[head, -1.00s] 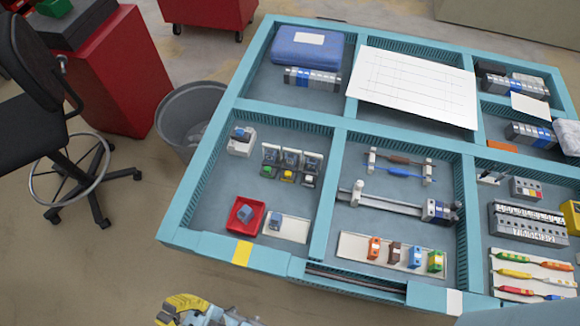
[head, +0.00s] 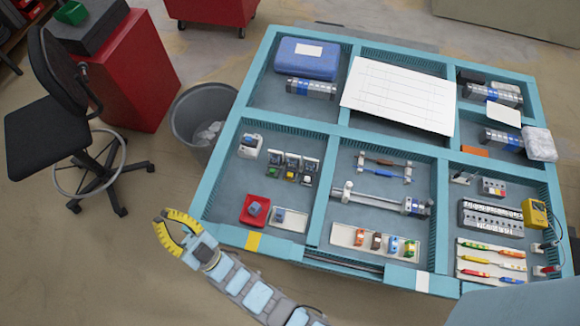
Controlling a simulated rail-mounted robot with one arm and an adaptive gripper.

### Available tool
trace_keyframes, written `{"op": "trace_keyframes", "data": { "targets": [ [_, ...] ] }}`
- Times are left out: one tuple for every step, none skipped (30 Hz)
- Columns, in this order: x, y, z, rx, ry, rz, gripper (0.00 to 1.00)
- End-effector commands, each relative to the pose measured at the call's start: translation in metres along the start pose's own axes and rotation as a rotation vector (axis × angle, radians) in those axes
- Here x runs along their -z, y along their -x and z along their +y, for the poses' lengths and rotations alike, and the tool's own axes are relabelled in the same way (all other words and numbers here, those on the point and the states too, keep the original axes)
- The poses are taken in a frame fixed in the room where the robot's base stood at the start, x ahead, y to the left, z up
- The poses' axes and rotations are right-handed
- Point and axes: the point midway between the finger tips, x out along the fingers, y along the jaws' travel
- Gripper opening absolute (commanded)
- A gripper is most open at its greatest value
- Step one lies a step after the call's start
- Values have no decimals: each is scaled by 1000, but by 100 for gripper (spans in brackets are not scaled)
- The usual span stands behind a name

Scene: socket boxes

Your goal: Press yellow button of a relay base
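A group of relay bases (head: 291,165) stands in the front left compartment of the blue table. They have coloured buttons at their front: a green one at left, a yellow button (head: 290,176) in the middle, and a third at right, too small to read clearly. My gripper (head: 161,218), with yellow fingers, is outside the table, off its front left corner. Its fingers are spread with nothing between them. It is well to the left of and nearer than the relay bases, touching nothing that I can see.
A red tray (head: 247,222) and a white tray (head: 300,222) with small blue-grey parts lie in front of the relay bases. A white-grey device (head: 250,146) is left of them. Blue dividers (head: 321,190) wall the compartments. A grey bin (head: 177,120) and chair (head: 55,145) stand left.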

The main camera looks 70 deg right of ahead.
Motion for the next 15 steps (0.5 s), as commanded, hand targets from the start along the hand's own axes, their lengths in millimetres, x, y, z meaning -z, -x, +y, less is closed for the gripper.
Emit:
{"op": "trace_keyframes", "data": {
  "targets": [
    [-3, -16, 15, -27, 17, -40, 0],
    [-10, -20, 23, -41, 24, -71, 0],
    [-17, -24, 34, -60, 33, -105, 0],
    [-24, -27, 43, -75, 39, -135, 0],
    [-30, -30, 51, -90, 44, -161, 0],
    [-39, -32, 63, -110, 51, -199, 0],
    [-44, -34, 71, -124, 56, -224, 0],
    [-50, -36, 80, -139, 60, -250, 0],
    [-58, -37, 92, -159, 63, -287, 0],
    [-64, -38, 100, -174, 66, -312, 0],
    [-70, -38, 109, -188, 69, -341, 0],
    [-76, -38, 121, -209, 71, -373, 0],
    [-83, -37, 130, -224, 71, -402, 0],
    [-87, -36, 139, -239, 72, -427, 0],
    [-94, -34, 150, -258, 72, -464, 0]
  ]
}}
